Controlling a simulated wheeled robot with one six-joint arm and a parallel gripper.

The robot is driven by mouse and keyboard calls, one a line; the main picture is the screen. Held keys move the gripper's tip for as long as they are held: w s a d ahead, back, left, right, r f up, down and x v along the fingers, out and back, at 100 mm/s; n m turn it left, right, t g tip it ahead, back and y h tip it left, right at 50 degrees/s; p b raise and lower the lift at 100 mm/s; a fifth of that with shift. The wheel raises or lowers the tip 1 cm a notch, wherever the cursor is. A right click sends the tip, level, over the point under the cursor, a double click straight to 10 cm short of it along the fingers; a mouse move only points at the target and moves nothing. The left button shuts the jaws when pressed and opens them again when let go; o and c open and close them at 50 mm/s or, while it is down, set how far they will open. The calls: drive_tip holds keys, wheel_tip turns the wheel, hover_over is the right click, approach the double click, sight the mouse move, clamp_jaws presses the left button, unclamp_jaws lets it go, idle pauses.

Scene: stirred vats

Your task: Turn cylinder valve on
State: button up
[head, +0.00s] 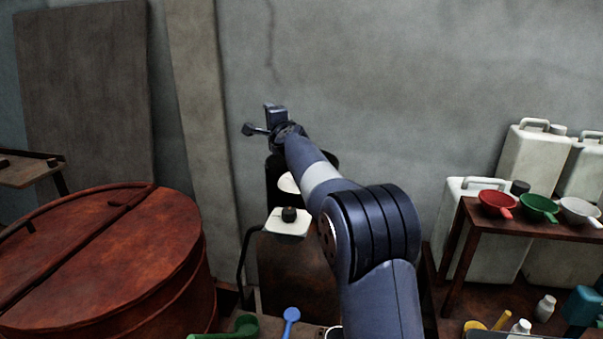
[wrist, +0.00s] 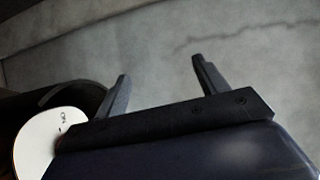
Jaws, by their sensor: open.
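A dark cylinder (head: 272,178) stands against the wall, partly hidden behind my arm. A white disc (head: 288,183) shows on its front. In the wrist view a white round plate (wrist: 48,140) with small dark lettering, perhaps "ON", lies at the lower left, beside a dark curved surface (wrist: 85,98). I cannot make out the valve handle in either view. My gripper (head: 259,118) is above the cylinder's top, near the wall. Its two fingers stand apart with nothing between them, as the wrist view also shows (wrist: 160,70).
A white plate with a black knob (head: 289,213) sits in front of the cylinder. A large rusty lidded vat (head: 100,265) fills the lower left. A side table with red (head: 497,202), green and white scoops stands at right, by white canisters (head: 530,155). The wall above is clear.

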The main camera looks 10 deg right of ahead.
drive_tip(key=s+d+f+n+g+h, duration=0.1)
drive_tip(key=s+d+f+n+g, duration=0.3)
drive_tip(key=n, duration=0.5)
drive_tip(key=s+d+f+n+g, duration=0.2)
drive_tip(key=d+f+n+g, duration=0.2)
drive_tip(key=d+n, duration=0.35)
drive_tip(key=shift+n, duration=0.45)
drive_tip(key=p+x, duration=0.1)
drive_tip(key=x, duration=0.6)
drive_tip(key=p+x, duration=0.1)
drive_tip(key=x, duration=0.3)
drive_tip(key=shift+s+a+f+p, duration=0.25)
drive_tip(key=shift+s+p, duration=0.05)
drive_tip(key=shift+s, duration=0.05)
drive_tip(key=shift+c, duration=0.6)
drive_tip(key=c, duration=0.9)
